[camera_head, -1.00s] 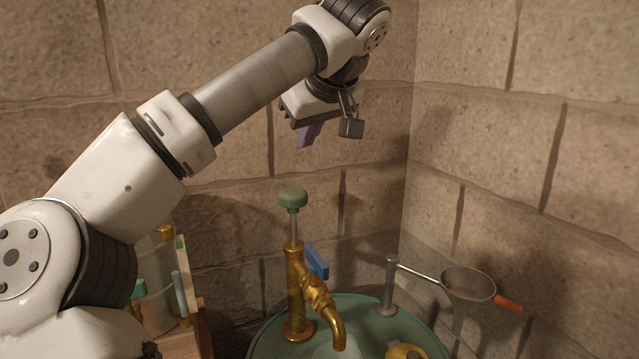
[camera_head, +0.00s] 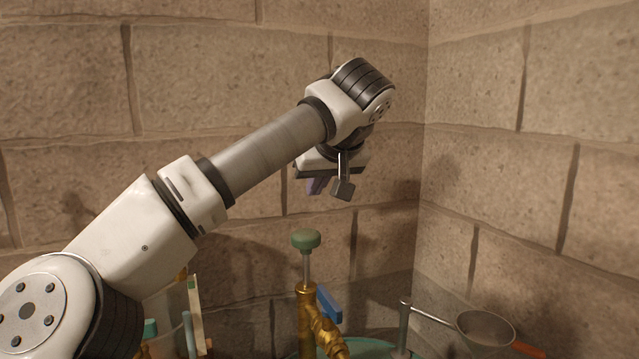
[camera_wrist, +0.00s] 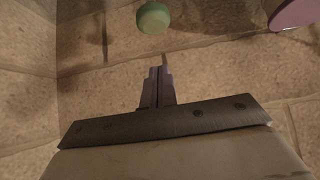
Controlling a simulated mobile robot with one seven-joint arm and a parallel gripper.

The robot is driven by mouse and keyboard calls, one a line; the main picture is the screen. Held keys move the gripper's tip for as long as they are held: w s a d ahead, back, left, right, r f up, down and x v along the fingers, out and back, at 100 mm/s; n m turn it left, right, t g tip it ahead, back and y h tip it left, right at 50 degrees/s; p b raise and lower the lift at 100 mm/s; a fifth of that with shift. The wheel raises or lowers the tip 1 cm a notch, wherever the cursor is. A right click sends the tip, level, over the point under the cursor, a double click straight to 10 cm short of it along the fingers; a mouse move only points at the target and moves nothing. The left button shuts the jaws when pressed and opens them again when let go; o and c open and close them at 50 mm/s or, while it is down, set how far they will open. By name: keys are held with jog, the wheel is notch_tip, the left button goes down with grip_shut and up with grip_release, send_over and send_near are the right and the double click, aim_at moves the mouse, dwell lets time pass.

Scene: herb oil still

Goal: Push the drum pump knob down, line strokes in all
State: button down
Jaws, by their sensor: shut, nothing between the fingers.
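The drum pump is a brass column (camera_head: 306,322) with a green round knob (camera_head: 306,239) on a thin steel rod (camera_head: 307,267). The knob stands well above the brass body, with the rod showing between them. My gripper (camera_head: 315,187) is above the knob in the head view, apart from it, with purple fingers partly hidden by the wrist. In the wrist view the fingers (camera_wrist: 157,72) are together with nothing between them, and the green knob (camera_wrist: 153,18) shows beyond their tips at the top edge.
A blue lever (camera_head: 329,303) sits beside the pump. The green drum top (camera_head: 372,349) is mostly cut off below. Stone walls (camera_head: 480,120) close in behind and right.

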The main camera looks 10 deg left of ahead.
aim_at(303, 230)
jog(key=x, duration=0.6)
jog(key=shift+r+p, duration=0.1)
jog(key=shift+p, duration=0.2)
notch_tip(303, 230, down, 3)
jog(key=shift+w+f, duration=0.1)
jog(key=shift+f, duration=0.5)
